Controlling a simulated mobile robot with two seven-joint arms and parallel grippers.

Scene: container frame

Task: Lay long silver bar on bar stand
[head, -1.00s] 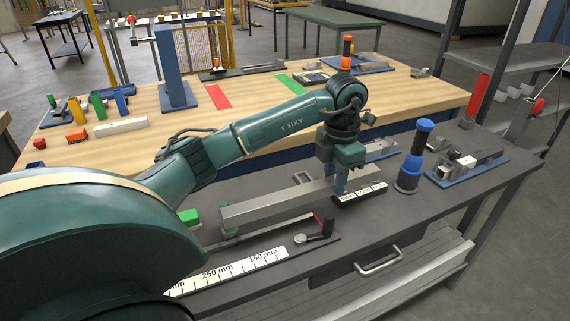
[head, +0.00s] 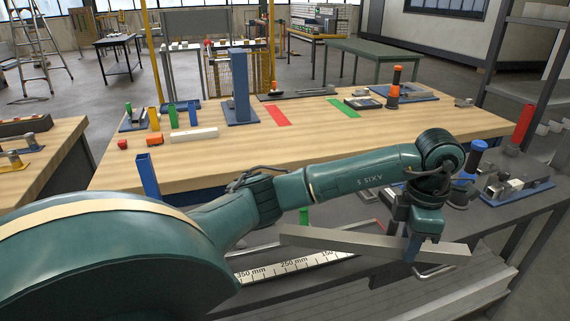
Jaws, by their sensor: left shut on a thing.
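The long silver bar (head: 340,241) is a grey square-section bar, held nearly level above the dark bench at the lower right of the head view. My left gripper (head: 411,250) points down and is shut on the bar near its right end. The longer part of the bar reaches left, past the wrist and over the scale. I cannot tell which thing is the bar stand. My right gripper is not in view.
A white millimetre scale (head: 293,264) lies on the dark bench below the bar. A green post (head: 304,216) stands near the bar's left end. A blue-and-black cylinder (head: 474,160) and a blue-based fixture (head: 518,188) stand to the right. The wooden table (head: 290,152) lies behind.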

